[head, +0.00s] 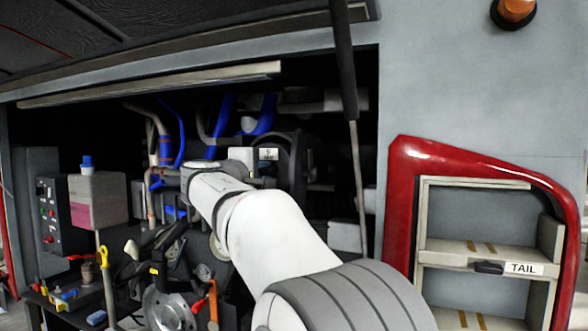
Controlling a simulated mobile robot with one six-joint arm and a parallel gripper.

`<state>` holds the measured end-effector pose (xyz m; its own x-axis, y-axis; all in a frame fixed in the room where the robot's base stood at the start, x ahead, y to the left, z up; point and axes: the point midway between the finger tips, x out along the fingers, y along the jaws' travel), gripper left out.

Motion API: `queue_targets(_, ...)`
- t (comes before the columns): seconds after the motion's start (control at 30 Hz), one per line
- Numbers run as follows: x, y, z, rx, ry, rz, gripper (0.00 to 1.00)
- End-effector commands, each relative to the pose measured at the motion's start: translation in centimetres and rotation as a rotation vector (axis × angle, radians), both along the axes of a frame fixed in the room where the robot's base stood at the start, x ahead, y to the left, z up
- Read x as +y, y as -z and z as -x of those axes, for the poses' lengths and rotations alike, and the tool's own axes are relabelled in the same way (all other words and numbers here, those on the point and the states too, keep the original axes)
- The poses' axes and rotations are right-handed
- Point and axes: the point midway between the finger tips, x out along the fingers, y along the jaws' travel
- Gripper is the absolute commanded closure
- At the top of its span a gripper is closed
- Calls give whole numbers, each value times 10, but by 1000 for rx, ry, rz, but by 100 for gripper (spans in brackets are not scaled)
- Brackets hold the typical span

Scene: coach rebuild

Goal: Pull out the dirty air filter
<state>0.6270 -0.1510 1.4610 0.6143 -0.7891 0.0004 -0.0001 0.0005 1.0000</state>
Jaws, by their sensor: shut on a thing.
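My white arm reaches from the bottom of the head view up and left into the open engine bay. My gripper (254,168) is at its far end, below a small white label (268,154) and beside a dark round housing (298,158). It is small, dark and mostly hidden by my own wrist. It is shut on what I take to be the dirty air filter, at the mouth of that housing. The filter itself cannot be made out, nor can how far it sits inside the housing.
Blue hoses and pipes (166,150) run left of my wrist. A tank with pink liquid (97,200) and a control box (54,216) stand at the left. A dark prop (345,60) crosses the bay's right side. A red-framed shelf marked TAIL (524,268) is at the right.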

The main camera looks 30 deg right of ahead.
Motion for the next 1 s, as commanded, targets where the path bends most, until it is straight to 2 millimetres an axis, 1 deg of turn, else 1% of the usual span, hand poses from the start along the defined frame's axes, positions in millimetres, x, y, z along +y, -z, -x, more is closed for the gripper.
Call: queue_targets(1.0,56,0,43,-1,-2,0,100)
